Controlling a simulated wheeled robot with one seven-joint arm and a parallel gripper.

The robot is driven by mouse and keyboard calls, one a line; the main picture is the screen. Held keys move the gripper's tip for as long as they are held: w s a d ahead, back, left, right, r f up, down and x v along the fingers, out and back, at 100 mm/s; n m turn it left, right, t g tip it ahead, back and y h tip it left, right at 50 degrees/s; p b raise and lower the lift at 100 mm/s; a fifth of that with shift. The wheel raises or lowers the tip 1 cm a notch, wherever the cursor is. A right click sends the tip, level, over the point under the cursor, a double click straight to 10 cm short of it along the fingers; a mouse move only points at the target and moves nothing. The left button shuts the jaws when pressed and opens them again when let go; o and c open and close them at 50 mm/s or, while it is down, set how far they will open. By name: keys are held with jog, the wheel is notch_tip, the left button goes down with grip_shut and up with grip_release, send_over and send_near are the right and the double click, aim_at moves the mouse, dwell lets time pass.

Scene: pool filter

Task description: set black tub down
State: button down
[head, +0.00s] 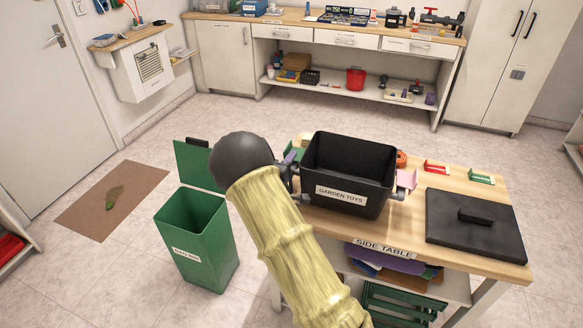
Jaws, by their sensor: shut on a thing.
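The black tub (345,160) with a "GARDEN TOYS" label is upright and open-topped at the left part of the side table (465,182). My gripper (345,187) is shut on the tub, with its jaws at the tub's left and right sides. My arm comes up from the bottom and covers the table's left front corner. I cannot tell whether the tub's base touches the tabletop. The tub's inside looks dark and empty.
A black lid (475,226) with a handle lies on the table's right side. Red (437,167) and green (482,177) holders sit at the back. A green bin (196,238) with its lid raised stands left of the table. A long workbench (345,38) runs behind, across open floor.

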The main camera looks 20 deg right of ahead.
jog(key=shift+f, duration=0.5)
jog(key=c, duration=0.9)
grip_release()
jog(key=shift+c, duration=0.2)
jog(key=shift+a, duration=0.1)
jog(key=v, duration=1.2)
